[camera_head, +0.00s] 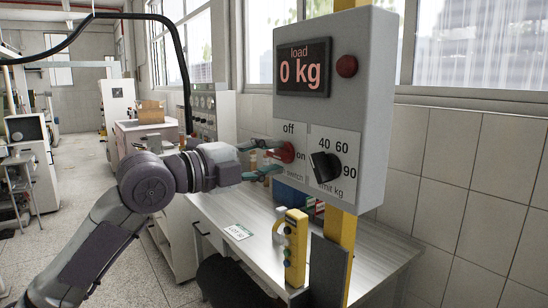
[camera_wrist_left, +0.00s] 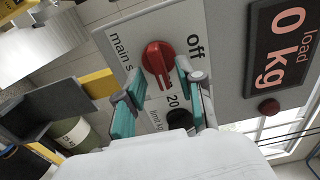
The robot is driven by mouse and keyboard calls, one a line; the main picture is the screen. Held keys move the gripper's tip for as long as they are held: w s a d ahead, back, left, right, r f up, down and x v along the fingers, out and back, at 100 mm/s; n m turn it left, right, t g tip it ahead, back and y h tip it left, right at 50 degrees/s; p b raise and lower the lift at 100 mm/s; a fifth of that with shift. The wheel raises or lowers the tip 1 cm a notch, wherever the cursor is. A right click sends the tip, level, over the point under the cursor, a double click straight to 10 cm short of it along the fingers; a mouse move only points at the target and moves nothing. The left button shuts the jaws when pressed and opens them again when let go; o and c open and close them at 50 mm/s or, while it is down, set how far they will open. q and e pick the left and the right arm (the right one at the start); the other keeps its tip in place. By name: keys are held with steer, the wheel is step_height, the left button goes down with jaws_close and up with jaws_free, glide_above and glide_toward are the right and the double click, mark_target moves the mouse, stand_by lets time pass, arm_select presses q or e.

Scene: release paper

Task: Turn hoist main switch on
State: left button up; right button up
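The hoist control box (camera_head: 375,110) is a grey box on a yellow post. Its red main switch (camera_head: 286,152) sits on a white label, with "off" above it and "on" to its right. In the left wrist view the switch (camera_wrist_left: 158,60) appears to lie across the panel; I cannot tell which mark it points to. My left gripper (camera_head: 265,158) is open, its teal fingers above and below the switch. In the wrist view the gripper (camera_wrist_left: 158,90) has a finger on each side, and contact is unclear. My right gripper is not in view.
A black limit dial (camera_head: 325,167) is just right of the switch. The display (camera_head: 303,67) reads load 0 kg, with a red button (camera_head: 347,66) beside it. A tiled wall is at right.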

arm_select(q)
steer(key=v, duration=1.1)
